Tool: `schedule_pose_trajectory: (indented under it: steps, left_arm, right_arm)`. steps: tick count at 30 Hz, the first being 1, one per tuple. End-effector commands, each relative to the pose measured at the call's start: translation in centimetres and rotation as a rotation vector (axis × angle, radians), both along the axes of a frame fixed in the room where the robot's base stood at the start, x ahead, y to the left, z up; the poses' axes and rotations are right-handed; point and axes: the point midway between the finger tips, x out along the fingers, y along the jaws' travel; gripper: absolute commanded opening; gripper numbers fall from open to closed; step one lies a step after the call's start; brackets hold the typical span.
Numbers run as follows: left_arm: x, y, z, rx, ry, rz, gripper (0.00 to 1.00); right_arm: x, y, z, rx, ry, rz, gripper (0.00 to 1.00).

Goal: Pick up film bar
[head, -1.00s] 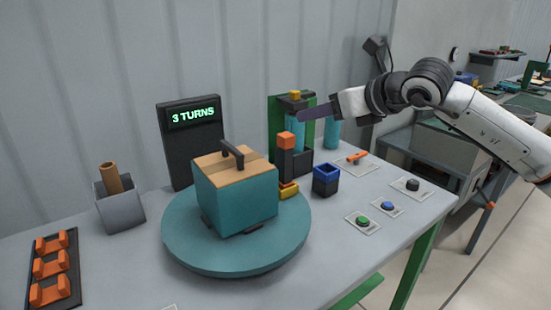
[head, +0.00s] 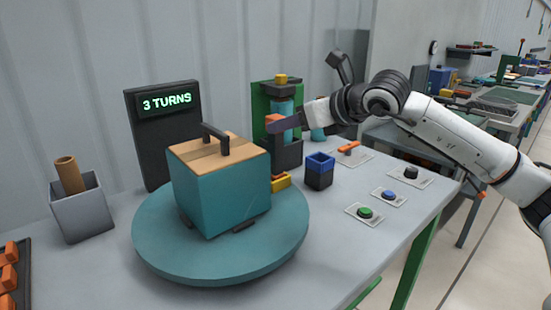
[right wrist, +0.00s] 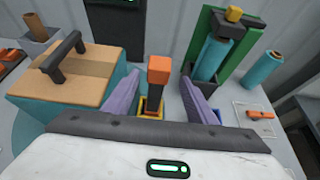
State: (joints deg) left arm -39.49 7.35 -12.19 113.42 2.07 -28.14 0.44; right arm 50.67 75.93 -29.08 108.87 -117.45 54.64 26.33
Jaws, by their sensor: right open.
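A dark upright post with an orange top (right wrist: 159,72), which may be the film bar, stands in a yellow holder in the right wrist view. In the head view its orange top (head: 274,119) shows partly behind a purple finger, and the yellow holder (head: 281,182) is below. My right gripper (right wrist: 160,88) is open, with one purple finger on each side of the post. I see no contact. It also shows in the head view (head: 284,125). My left gripper is not in view.
A teal box (head: 222,195) with a dark handle sits on a round turntable (head: 165,256) left of the post. A green stand (head: 262,98) with a teal roll is behind. A blue-rimmed cup (head: 319,172) and several buttons are to the right.

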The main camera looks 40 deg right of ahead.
Motion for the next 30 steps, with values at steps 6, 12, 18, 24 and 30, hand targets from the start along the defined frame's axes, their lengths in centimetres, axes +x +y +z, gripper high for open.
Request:
schedule_pose_trajectory:
  steps: [6,12,18,24,30]
  left_arm:
    - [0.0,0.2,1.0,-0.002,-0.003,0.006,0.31]
    - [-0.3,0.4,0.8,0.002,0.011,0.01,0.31]
    - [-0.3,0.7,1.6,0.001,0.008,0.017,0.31]
    - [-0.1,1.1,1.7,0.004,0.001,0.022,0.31]
    - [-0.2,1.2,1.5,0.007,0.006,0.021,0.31]
  right_arm:
    - [2.9,0.4,-1.1,0.004,0.0,0.001,0.52]
    - [4.3,0.6,-1.7,0.002,0.0,0.002,0.52]
    - [7.1,1.0,-2.8,0.003,0.001,0.002,0.52]
    - [8.2,1.0,-3.6,0.001,0.001,0.002,0.52]
    - [8.2,1.0,-3.7,0.001,0.001,0.002,0.47]
